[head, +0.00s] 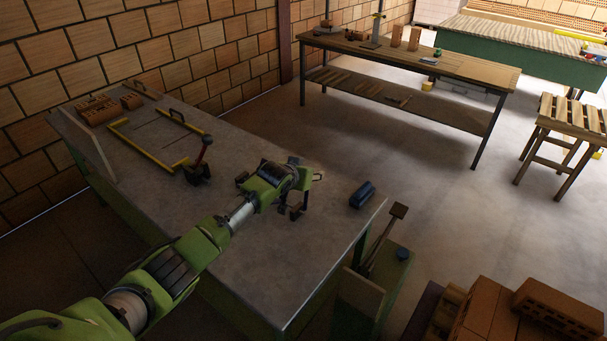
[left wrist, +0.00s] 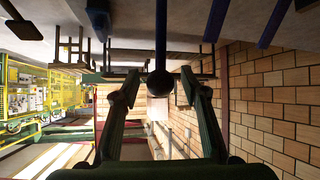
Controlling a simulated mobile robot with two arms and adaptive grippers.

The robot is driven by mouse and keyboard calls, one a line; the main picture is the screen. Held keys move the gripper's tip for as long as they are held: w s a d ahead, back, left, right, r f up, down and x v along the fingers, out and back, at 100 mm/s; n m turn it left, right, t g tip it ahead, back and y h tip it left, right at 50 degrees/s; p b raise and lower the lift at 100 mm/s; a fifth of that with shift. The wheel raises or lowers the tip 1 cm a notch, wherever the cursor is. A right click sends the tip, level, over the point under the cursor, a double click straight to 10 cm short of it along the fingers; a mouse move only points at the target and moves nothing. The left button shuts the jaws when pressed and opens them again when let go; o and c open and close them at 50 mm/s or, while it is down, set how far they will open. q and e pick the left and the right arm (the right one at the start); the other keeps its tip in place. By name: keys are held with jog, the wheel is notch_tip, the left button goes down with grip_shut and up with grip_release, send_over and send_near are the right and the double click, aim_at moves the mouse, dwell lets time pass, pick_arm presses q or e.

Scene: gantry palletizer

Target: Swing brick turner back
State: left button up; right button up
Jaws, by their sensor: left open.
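My left gripper (head: 309,194) is over the right half of the grey metal table (head: 270,250), at the end of my green arm. In the left wrist view its two dark fingers (left wrist: 158,85) stand apart. A dark round knob (left wrist: 160,83) on a straight rod shows between the fingertips there; I cannot tell its depth or whether it touches them. A dark device with a reddish lever (head: 206,148) stands on the table, left of the gripper and apart from it. Which part is the brick turner is not clear. My right gripper is out of view.
A blue cylinder (head: 362,195) lies near the table's right edge. Bricks (head: 97,110), yellow rails (head: 146,149) and black handles are at the far left. Stacked bricks (head: 555,305) are at lower right.

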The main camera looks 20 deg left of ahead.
pick_arm(q)
jog(key=v, duration=1.1)
jog(key=shift+s+r, duration=0.2)
jog(key=shift+s, duration=0.05)
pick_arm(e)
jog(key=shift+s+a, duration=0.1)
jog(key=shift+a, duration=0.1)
